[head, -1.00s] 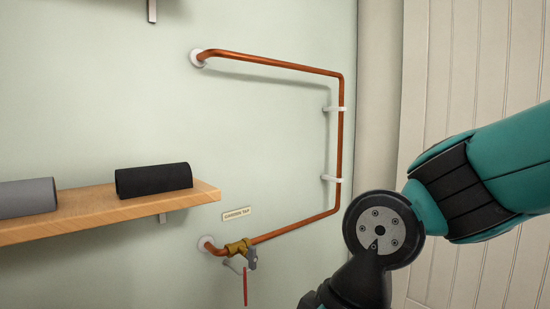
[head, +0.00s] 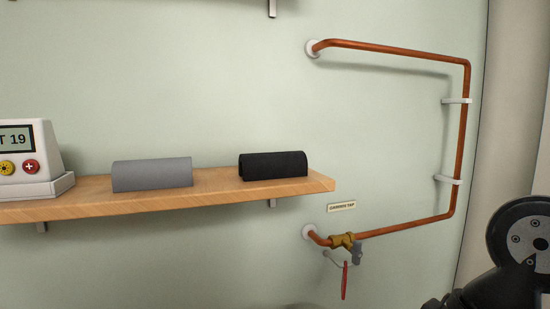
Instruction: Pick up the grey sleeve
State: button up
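The grey sleeve (head: 152,174) is a half-round piece that lies lengthwise on the wooden shelf (head: 225,190), left of the black sleeve (head: 273,165). The two sleeves are apart, with bare shelf between them. Part of my arm shows at the lower right edge of the head view, well to the right of the shelf. My gripper is outside the view.
A white device (head: 33,160) with a display stands at the shelf's left. A copper pipe (head: 400,52) runs along the wall at right, with a brass tap (head: 343,240) and red handle below the shelf's end. The wall above the sleeves is clear.

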aim_at(142, 174)
jog(key=z, duration=2.2)
jog(key=k, duration=1.3)
jog(key=u, duration=1.65)
